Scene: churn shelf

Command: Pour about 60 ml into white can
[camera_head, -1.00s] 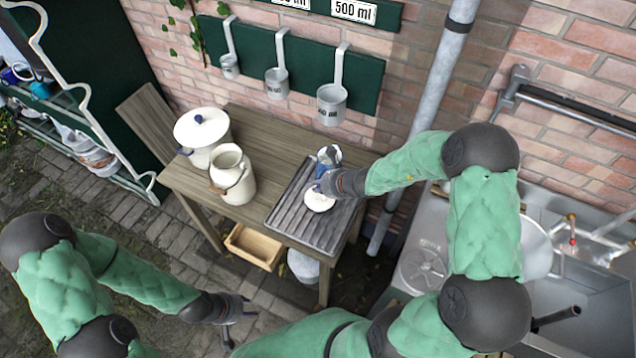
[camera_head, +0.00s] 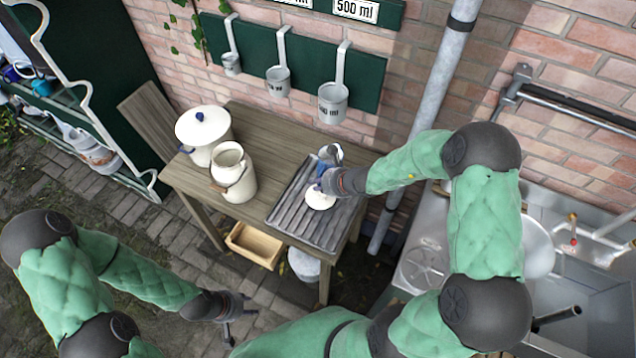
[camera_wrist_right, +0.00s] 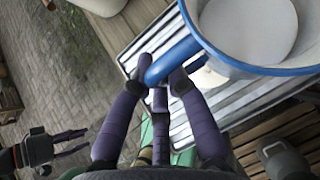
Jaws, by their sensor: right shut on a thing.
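The white can (camera_head: 236,182), cream with a bail handle and open mouth, stands upright on the wooden table, left of the ribbed tray. My right gripper (camera_head: 327,179) is above that tray, right of the can. In the right wrist view its purple fingers (camera_wrist_right: 160,85) are shut on the blue handle of a blue-rimmed jug (camera_wrist_right: 235,45). A pale round surface shows inside the jug; I cannot tell how full it is. The jug (camera_head: 329,154) looks upright, partly hidden by the gripper. My left gripper (camera_head: 228,322) is open and empty, low in front of the table.
A large white lidded pot (camera_head: 204,137) stands behind the can. A white round thing, perhaps a lid (camera_head: 319,200), lies on the ribbed tray (camera_head: 289,217) below my right gripper. Ladles (camera_head: 332,104) hang on the wall behind. A steel sink (camera_head: 590,300) is at the right.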

